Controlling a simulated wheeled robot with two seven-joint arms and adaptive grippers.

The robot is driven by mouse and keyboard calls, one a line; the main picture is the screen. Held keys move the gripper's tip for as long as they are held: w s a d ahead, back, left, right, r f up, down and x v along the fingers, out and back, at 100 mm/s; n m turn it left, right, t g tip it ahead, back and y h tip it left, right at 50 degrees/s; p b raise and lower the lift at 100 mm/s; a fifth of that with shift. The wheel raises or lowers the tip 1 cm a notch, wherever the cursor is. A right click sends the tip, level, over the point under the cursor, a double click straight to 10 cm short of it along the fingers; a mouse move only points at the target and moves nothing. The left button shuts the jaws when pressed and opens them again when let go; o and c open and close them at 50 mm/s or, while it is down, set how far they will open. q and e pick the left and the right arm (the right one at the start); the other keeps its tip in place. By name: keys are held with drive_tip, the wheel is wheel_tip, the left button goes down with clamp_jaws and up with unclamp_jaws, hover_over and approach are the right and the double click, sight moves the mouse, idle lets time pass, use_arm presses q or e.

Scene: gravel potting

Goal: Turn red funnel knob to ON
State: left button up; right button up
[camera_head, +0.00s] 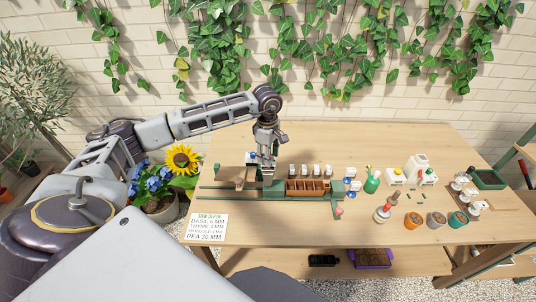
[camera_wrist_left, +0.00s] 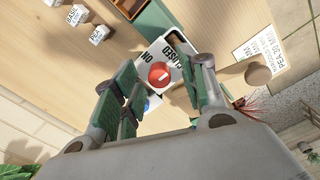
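In the left wrist view, the red funnel knob (camera_wrist_left: 160,75) is a round red disc with a short white mark. It sits on a white plate (camera_wrist_left: 176,47) with the black words ON and CLOSED. My left gripper (camera_wrist_left: 167,88) is open, one green-padded finger on each side of the knob, with visible gaps to it. Whether the white mark points to a word is hard to tell. In the head view, my left gripper (camera_head: 268,160) hangs over the green planting rig (camera_head: 274,188), and the knob is hidden there. My right gripper is not in view.
A brown divided box (camera_head: 306,187) stands right of the gripper, with several small white labelled blocks (camera_head: 316,170) behind it. A depth sign (camera_head: 207,227) lies at the table's front left. Terracotta, grey and teal pots (camera_head: 413,220) stand at the right. Bare wooden table lies in front.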

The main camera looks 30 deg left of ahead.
use_arm(q)
clamp_jaws()
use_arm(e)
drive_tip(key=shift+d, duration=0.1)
